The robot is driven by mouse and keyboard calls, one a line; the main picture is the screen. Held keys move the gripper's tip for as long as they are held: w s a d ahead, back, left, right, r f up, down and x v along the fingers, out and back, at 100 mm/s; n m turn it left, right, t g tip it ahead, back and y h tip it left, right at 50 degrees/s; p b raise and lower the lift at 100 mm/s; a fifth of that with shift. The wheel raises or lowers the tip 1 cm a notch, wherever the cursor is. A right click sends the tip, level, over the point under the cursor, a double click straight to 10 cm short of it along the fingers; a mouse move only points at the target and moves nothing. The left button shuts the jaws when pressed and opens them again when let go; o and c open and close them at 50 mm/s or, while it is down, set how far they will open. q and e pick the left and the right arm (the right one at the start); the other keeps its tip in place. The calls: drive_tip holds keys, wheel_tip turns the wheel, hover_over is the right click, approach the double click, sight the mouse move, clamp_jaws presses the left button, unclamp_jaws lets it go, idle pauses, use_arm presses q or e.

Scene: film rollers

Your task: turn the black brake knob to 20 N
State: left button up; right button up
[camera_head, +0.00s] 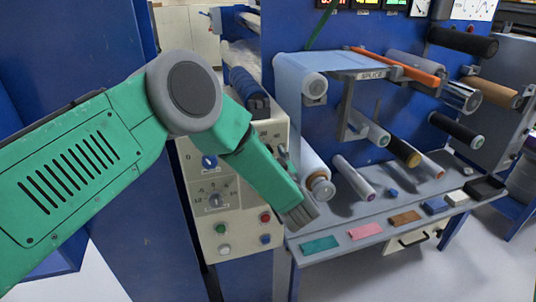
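A pale control panel (232,238) stands at the centre left. It has a blue knob (209,161) and, below it, a small greyish knob (215,201) on a dial with printed marks. I cannot read the dial setting, and no clearly black knob stands out. My green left arm crosses in front of the panel's upper right and hides part of it. The grey end of that arm, with my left gripper (303,213), is at the panel's right edge, apart from both visible knobs. Its fingers are not clear. My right gripper is not in view.
Film rollers, including a white one (303,140), stick out from a blue machine wall (285,35) to the right. A grey shelf (340,238) below holds coloured pieces, such as a green one (319,244). Red (265,217) and green (222,229) buttons are low on the panel.

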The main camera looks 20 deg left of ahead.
use_arm(q)
drive_tip(key=v, duration=1.1)
drive_tip(key=shift+w+f, duration=0.1)
drive_tip(key=shift+w, duration=0.05)
